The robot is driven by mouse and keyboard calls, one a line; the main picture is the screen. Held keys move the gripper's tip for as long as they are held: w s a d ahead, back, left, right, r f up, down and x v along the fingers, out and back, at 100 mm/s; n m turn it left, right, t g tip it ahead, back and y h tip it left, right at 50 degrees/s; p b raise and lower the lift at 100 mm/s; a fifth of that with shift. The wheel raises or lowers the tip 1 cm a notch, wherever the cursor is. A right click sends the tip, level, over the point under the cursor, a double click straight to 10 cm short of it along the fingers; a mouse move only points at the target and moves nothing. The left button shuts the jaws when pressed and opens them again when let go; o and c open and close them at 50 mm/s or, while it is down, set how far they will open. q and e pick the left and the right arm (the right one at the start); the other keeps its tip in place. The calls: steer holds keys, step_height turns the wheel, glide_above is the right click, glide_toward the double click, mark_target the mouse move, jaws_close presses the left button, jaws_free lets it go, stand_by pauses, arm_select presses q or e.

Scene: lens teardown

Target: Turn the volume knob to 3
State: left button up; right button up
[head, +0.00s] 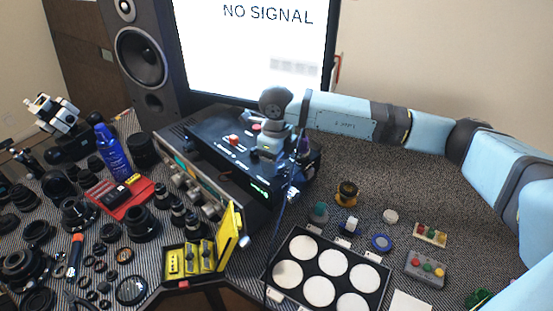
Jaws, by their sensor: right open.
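A black box (207,135) with white lettering, a red knob (234,140) and a small green light stands below the monitor. A silver-fronted unit (203,199) with a row of knobs (178,180) stands in front of it, to the left. I cannot read which knob is the volume knob or where its pointer stands. My right gripper (264,161) is open over the right part of the black box. Its wrist hides what lies behind, and I cannot tell whether the fingers touch anything. My left gripper is not in view.
A lit monitor (245,50) and a speaker (140,60) stand behind. Lens parts and a blue bottle (112,150) crowd the left. A yellow case (228,232) stands in front. A tray of white discs (283,245) and small button boxes (427,268) lie right.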

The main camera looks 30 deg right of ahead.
step_height(320, 180, up, 14)
steer(key=shift+b, duration=0.3)
steer(key=shift+f, duration=0.15)
stand_by(0.5)
